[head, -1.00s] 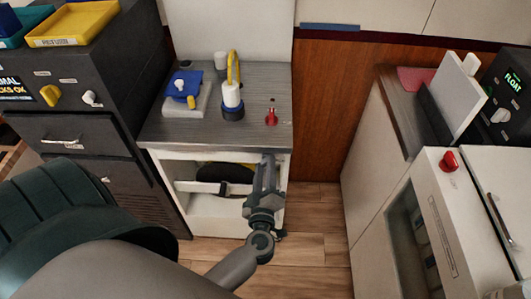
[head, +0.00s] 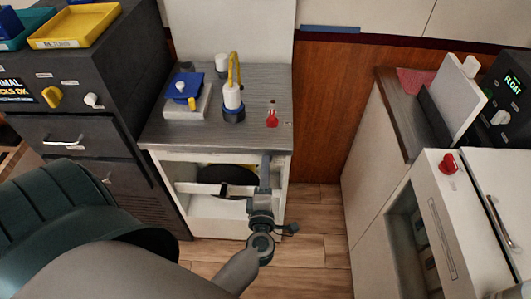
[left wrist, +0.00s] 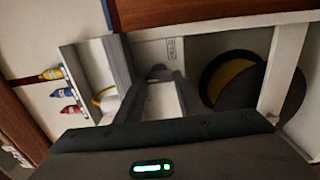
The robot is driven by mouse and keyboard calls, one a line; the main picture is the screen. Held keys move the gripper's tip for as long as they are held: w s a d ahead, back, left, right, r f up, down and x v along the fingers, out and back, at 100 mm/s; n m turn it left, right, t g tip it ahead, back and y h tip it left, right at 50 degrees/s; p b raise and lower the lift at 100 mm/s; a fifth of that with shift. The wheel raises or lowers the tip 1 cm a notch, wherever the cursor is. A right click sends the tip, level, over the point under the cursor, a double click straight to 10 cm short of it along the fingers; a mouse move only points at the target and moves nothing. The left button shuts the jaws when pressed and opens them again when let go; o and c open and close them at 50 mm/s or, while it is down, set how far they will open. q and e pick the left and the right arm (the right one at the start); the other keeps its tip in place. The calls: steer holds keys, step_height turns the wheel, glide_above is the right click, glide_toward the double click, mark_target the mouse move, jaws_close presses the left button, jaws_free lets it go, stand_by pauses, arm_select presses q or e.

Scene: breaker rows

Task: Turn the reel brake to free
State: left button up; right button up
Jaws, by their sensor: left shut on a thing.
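The open-fronted cabinet (head: 214,228) under the counter holds a dark reel (head: 238,177). In the left wrist view the reel (left wrist: 290,97) shows at the right with a yellow core. My left gripper (head: 264,165) is at the right side of the cabinet opening, pointing in. In the left wrist view its fingers (left wrist: 158,88) are shut on a small dark piece (left wrist: 158,72), which looks like the reel brake handle and is mostly hidden. A small label, too blurred to read, is on the pale panel behind it. My right gripper is not in view.
On the counter (head: 255,90) stand a white cylinder with a yellow hoop (head: 233,96), a blue-topped device (head: 185,90) and a red item (head: 272,119). A dark drawer cabinet (head: 90,90) is at left, white units (head: 465,205) at right. Floor shows between them.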

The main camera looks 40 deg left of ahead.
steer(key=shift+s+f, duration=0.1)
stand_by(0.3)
arm_select(q)
steer(key=o, duration=1.1)
steer(key=shift+a, duration=0.1)
steer(key=shift+c, duration=0.2)
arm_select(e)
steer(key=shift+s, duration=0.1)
